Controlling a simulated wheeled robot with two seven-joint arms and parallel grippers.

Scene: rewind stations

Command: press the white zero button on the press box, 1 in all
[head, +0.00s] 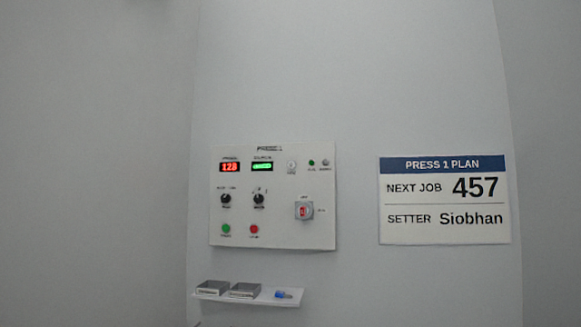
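The press box (273,223) is a white panel on the grey wall, left of the middle of the head view. It has a red digit display (230,167) and a green display (262,166) along its top. Right of the green display is a small whitish round button (291,166); its label is too small to read. Below are two black knobs, a green button (226,229), a red button (254,229) and a grey switch with a red centre (304,210). Neither of my grippers is in view.
A sign (445,200) right of the box reads "PRESS 1 PLAN, NEXT JOB 457, SETTER Siobhan". Nothing blocks the view of the box's front.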

